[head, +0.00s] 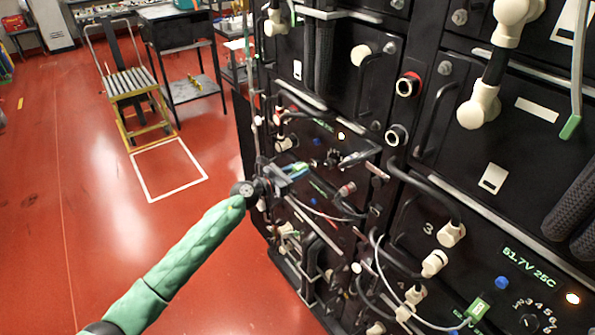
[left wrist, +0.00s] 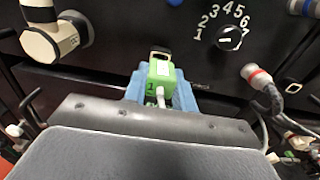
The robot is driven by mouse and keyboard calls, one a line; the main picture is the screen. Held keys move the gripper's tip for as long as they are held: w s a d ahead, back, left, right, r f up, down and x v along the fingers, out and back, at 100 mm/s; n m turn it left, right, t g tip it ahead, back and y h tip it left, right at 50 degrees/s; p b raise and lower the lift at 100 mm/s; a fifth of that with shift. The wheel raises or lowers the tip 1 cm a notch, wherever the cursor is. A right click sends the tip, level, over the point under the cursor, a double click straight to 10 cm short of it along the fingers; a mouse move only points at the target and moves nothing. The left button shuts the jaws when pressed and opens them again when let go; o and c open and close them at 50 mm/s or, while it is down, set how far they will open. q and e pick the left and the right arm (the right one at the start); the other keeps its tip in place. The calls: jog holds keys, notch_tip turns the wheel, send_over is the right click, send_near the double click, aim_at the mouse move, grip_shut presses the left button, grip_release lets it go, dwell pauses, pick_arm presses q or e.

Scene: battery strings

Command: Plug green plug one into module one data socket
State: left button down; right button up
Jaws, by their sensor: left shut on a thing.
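My left gripper (head: 297,171) reaches in from the left to the front of the left rack. Its blue fingers (left wrist: 183,92) are shut on green plug one (left wrist: 159,82), which is marked "1" and has a white cable. In the left wrist view, the plug's far end lies right below a pale-rimmed socket (left wrist: 160,54) on the black module panel (left wrist: 120,25). I cannot tell whether plug and socket touch. In the head view, the gripper mostly hides the plug. My right gripper is not in view.
A numbered dial (left wrist: 229,38) and a red-ringed connector (left wrist: 257,76) are right of the plug; a cream elbow connector (left wrist: 55,38) is left. Another green plug (head: 478,308) is at the lower right rack. Cables and handles crowd the rack fronts. The red floor (head: 90,240) is open at left.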

aim_at(305, 167)
pick_arm(q)
jog(key=shift+d, duration=0.1)
jog(key=shift+w+d, duration=0.45)
jog(key=shift+d, duration=0.05)
jog(key=shift+w+d+b, duration=0.3)
jog(key=shift+d, duration=0.15)
jog(key=shift+w+d, duration=0.15)
jog(key=shift+d, duration=0.05)
jog(key=c, duration=1.3)
grip_release()
jog(key=shift+o, duration=1.2)
jog(key=shift+s+a+f+b, duration=0.25)
jog(key=shift+s+a+b, duration=0.15)
jog(key=shift+a, duration=0.2)
jog(key=shift+r+b+v, duration=0.2)
jog(key=shift+b+v, duration=0.85)
jog(key=shift+v, duration=2.15)
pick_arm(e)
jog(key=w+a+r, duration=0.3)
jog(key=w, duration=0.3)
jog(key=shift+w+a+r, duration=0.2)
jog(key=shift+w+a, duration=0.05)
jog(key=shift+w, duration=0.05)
